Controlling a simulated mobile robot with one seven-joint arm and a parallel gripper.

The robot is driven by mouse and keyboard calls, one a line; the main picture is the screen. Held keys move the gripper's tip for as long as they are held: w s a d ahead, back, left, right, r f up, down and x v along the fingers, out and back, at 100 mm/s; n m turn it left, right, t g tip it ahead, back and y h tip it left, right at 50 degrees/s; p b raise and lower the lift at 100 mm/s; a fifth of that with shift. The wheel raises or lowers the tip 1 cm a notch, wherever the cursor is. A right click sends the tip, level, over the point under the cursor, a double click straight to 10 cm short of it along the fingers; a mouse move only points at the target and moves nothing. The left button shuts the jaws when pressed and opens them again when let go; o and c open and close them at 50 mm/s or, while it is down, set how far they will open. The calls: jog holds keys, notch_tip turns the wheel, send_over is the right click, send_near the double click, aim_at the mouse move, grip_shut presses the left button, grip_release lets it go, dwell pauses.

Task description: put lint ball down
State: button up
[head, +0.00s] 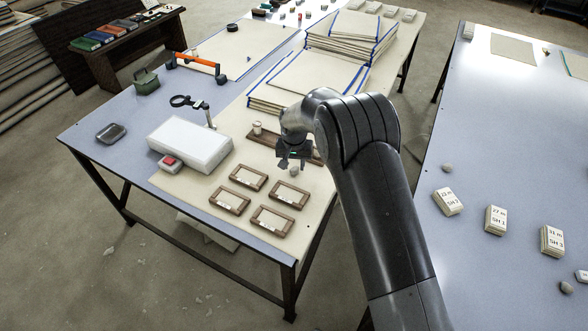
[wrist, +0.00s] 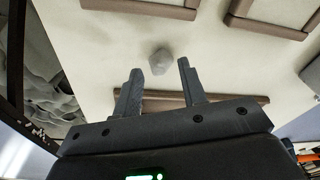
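The lint ball (head: 294,171) is a small grey lump on the cream mat (head: 205,185), just below my gripper (head: 293,162) in the head view. The lint ball also shows in the wrist view (wrist: 160,61), just past the gap between the two fingertips. My gripper's fingers (wrist: 159,72) are spread apart in the wrist view, with clear space between each finger and the ball. My gripper is open and empty.
Several wooden frames (head: 248,178) lie in front of the ball. A dark wooden strip (head: 262,138) lies behind it. A white box (head: 190,145) stands to the left, and folded cloth stacks (head: 305,77) stand behind. A second table (head: 500,130) is at right.

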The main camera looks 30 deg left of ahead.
notch_tip(320, 180, up, 8)
jog(key=s, duration=0.1)
jog(key=shift+d+r, duration=0.25)
jog(key=s+d+r+m+t, duration=0.1)
jog(key=s+d+r, duration=0.1)
jog(key=d+r, duration=1.05)
jog(key=s+d+r+m+t, duration=0.1)
jog(key=d+r, duration=0.9)
jog(key=d, duration=0.5)
jog(key=s+d+r+m+t, duration=0.1)
jog(key=s+d+r, duration=0.3)
jog(key=s+d, duration=0.8)
jog(key=s+d+f+m+t, duration=0.1)
jog(key=s+d+f, duration=0.1)
jog(key=s+d, duration=0.6)
jog(key=s, duration=0.3)
jog(key=shift+d+h, duration=0.25)
jog(key=shift+h, duration=0.05)
